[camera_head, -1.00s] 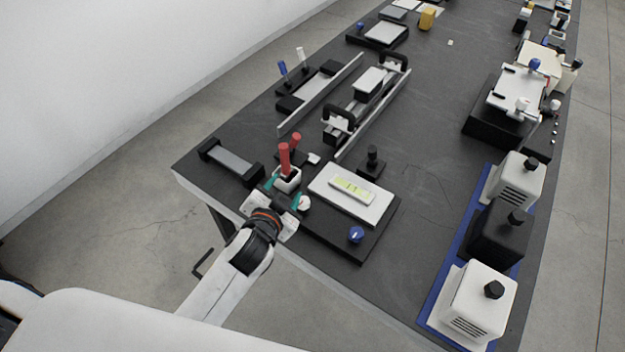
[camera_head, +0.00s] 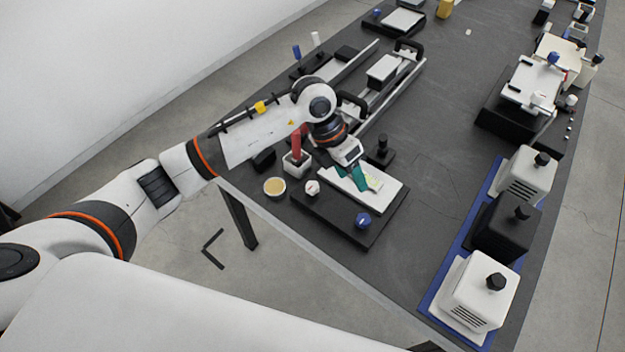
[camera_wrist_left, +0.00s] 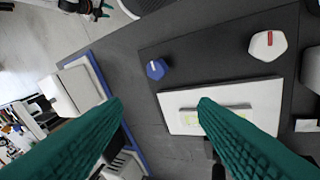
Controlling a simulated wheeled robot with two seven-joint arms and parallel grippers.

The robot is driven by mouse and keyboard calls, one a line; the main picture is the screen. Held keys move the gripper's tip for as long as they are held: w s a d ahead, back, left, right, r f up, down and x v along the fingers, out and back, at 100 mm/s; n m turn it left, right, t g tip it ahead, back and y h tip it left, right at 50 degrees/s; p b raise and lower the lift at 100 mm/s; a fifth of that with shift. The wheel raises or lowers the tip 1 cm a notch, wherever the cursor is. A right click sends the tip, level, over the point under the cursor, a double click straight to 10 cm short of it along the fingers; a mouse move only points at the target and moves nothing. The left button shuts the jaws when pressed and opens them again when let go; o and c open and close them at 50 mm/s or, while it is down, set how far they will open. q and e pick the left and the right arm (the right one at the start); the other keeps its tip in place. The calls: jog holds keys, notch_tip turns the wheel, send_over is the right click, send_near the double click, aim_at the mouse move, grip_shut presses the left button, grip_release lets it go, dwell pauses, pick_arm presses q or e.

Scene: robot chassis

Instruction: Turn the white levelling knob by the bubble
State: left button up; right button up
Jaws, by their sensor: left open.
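The white levelling knob (camera_head: 312,187) stands at the near left of a black base (camera_head: 340,222). A white plate (camera_head: 386,204) on the base carries the yellow-green bubble vial (camera_head: 374,183), partly hidden by my left gripper. A blue knob (camera_head: 363,220) stands at the front right of the base. My left gripper (camera_head: 366,180) is open and empty over the plate, apart from the white knob; its teal fingers (camera_wrist_left: 160,101) are spread. A dark, teal-tipped gripper, apparently my right (camera_wrist_left: 92,8), is at the wrist view's top edge.
A white holder with red handles (camera_head: 297,160) and a tan-filled round cup (camera_head: 274,186) stand left of the base. A black post (camera_head: 380,150) is behind it. White and black boxes (camera_head: 480,303) line a blue mat at right. Bare table lies between.

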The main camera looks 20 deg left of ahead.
aim_at(312, 185)
pick_arm(q)
jog(key=w+a+y, duration=0.3)
jog(key=a+y, duration=0.2)
jog(key=a, duration=0.4)
jog(key=shift+n, duration=0.3)
jog(key=f+p, duration=0.1)
jog(key=f, duration=0.4)
jog(key=f+p, duration=0.1)
jog(key=f, duration=0.5)
jog(key=shift+s+d, duration=0.1)
jog(key=shift+s, duration=0.1)
